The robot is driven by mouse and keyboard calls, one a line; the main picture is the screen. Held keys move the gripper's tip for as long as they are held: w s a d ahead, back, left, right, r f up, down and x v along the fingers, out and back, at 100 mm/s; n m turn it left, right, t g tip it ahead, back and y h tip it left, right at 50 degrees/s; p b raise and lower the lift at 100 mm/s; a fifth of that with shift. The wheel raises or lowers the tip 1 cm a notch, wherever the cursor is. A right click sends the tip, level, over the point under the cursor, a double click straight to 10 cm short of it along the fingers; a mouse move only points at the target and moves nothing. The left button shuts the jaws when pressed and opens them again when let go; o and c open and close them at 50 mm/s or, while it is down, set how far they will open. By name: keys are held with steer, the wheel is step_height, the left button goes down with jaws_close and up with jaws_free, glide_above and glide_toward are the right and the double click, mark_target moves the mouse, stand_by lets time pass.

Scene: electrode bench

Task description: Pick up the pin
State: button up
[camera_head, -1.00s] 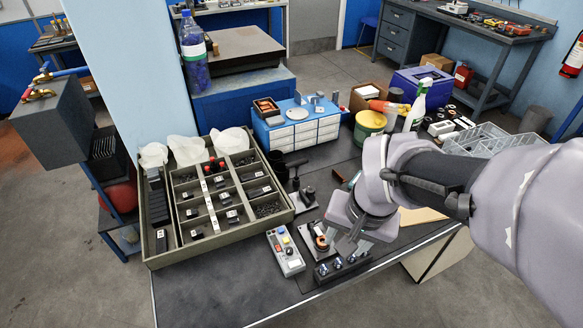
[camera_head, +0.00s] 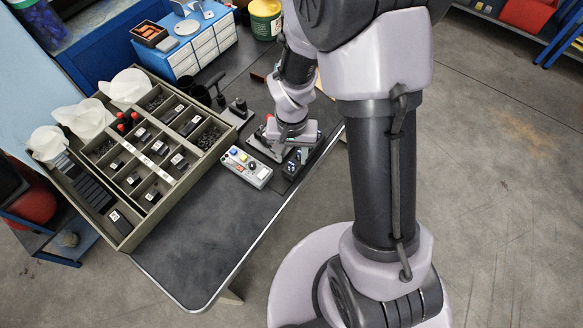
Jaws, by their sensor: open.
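My gripper (camera_head: 286,142) is open and points down over the small fixtures near the right edge of the bench. It hides most of what lies under it. A black block (camera_head: 293,170) with shiny round tops sits just below and in front of the gripper. I cannot make out clearly which piece is the pin, or whether the fingers touch anything.
A grey control box (camera_head: 246,167) with coloured buttons lies left of the gripper. A compartment tray (camera_head: 121,241) fills the bench's left side. A small black stand (camera_head: 237,106) and a blue-white drawer unit (camera_head: 185,43) stand behind. The front bench top (camera_head: 205,240) is clear.

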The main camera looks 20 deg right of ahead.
mark_target(292, 162)
steer(key=f, duration=0.1)
steer(key=f+b, duration=0.1)
steer(key=f, duration=0.2)
steer(key=shift+w+d+f+b, duration=0.1)
steer(key=shift+w+b, duration=0.25)
steer(key=shift+s, duration=0.1)
steer(key=shift+c, duration=0.9)
jaws_close()
step_height(292, 162, up, 4)
steer(key=p, duration=0.2)
steer(key=shift+r+p, duration=0.2)
steer(key=shift+p, duration=0.15)
steer(key=s+d+p, duration=0.2)
steer(key=s+d, duration=0.8)
steer(key=s, duration=0.2)
steer(key=shift+d+r, duration=0.2)
steer(key=shift+r, duration=0.25)
